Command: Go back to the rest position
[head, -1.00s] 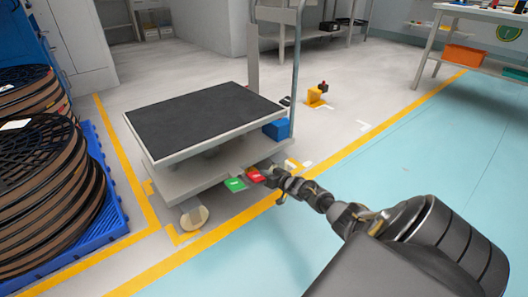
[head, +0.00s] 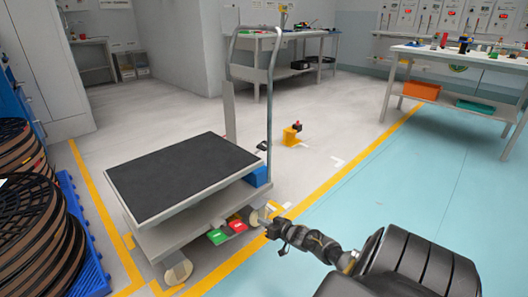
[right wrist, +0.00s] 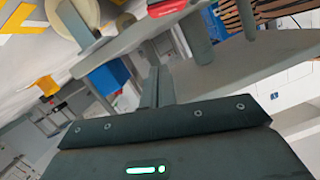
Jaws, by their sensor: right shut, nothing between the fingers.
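My right gripper (head: 272,229) is shut and empty, low beside the right end of a grey cart. In the right wrist view its closed fingers (right wrist: 156,88) point toward the cart's underside. The cart has a black top deck (head: 185,172) and a grey lower shelf (head: 190,220). A red pedal (head: 237,226) and a green pedal (head: 217,237) stick out under the shelf. The red pedal also shows at the top of the right wrist view (right wrist: 166,7). A gap shows between gripper and red pedal. My left gripper is not in view.
A blue box (head: 257,177) is at the cart's handle end. Stacked reels (head: 25,215) stand on a blue pallet (head: 88,240) at left. A workbench (head: 460,58) is back right. The blue-green floor (head: 370,185) at right is clear.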

